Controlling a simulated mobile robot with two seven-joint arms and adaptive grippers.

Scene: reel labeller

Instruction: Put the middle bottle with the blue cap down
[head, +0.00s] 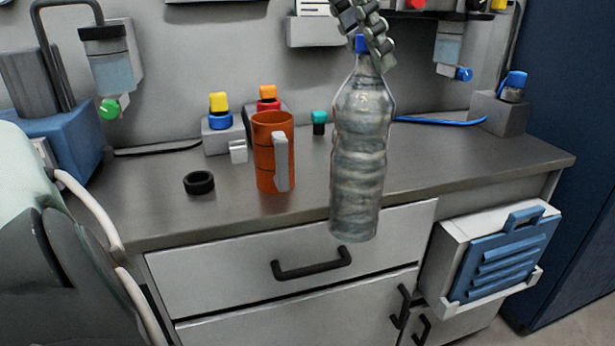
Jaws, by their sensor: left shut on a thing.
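A clear ribbed plastic bottle (358,150) with a blue cap (361,44) hangs nearly upright in the head view, right of centre. My left gripper (372,40), at the top of the view, is shut on the bottle at its cap and neck. The bottle's base shows against the drawer front, below the line of the counter's front edge, so it appears held in front of or above that edge, not standing on the counter. No other bottle like it is in view. My right gripper is not in view.
The grey counter (440,172) is clear right of the bottle. An orange mug (268,155) stands to the left, with a black ring (199,183) beside it. Colored-capped items stand behind. A blue-lidded box (505,258) hangs on the cabinet front.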

